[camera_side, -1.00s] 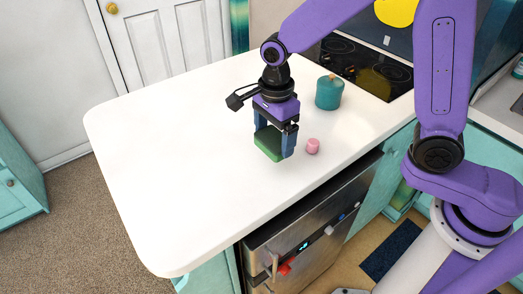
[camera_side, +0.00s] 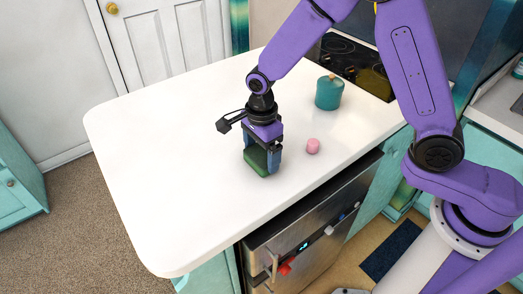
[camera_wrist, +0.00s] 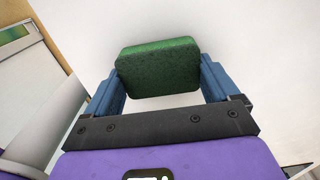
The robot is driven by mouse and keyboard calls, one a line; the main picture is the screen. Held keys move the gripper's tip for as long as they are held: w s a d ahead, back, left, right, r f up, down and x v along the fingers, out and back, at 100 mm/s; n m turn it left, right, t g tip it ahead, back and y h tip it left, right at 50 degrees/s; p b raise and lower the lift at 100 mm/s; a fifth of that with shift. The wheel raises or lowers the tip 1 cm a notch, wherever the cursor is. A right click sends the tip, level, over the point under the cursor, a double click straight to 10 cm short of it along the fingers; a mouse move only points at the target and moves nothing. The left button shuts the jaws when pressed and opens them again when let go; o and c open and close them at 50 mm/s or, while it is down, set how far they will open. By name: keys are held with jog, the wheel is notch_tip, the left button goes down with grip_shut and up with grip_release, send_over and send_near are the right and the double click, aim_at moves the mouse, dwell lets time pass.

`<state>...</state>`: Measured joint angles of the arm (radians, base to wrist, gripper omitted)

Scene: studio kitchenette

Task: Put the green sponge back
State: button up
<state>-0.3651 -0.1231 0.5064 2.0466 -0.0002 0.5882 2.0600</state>
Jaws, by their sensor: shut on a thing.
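The green sponge (camera_side: 255,160) is a small block between the blue fingers of my gripper (camera_side: 261,160). In the wrist view the sponge (camera_wrist: 158,68) fills the space between the two fingers of my gripper (camera_wrist: 160,80), with a finger against each side. My gripper is shut on it and points down at the white counter (camera_side: 160,160). The sponge is at or just above the counter top; I cannot tell whether it touches.
The counter's left part is bare. A steel appliance (camera_side: 310,235) is below the front edge.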

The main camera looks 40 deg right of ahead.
aim_at(266, 156)
jog(key=shift+f, duration=0.2)
jog(key=o, duration=0.8)
jog(key=shift+c, duration=0.2)
jog(key=shift+r, duration=0.15)
notch_tip(266, 156, up, 12)
jog(key=shift+r, duration=0.1)
jog(key=s+d+n, duration=0.7)
jog(key=s+n, duration=0.6)
jog(key=n, duration=0.2)
jog(key=s+d+n, duration=0.8)
jog(key=s+n, duration=0.5)
jog(key=n, duration=0.2)
jog(key=shift+f+n, duration=0.25)
jog(key=shift+n, duration=0.05)
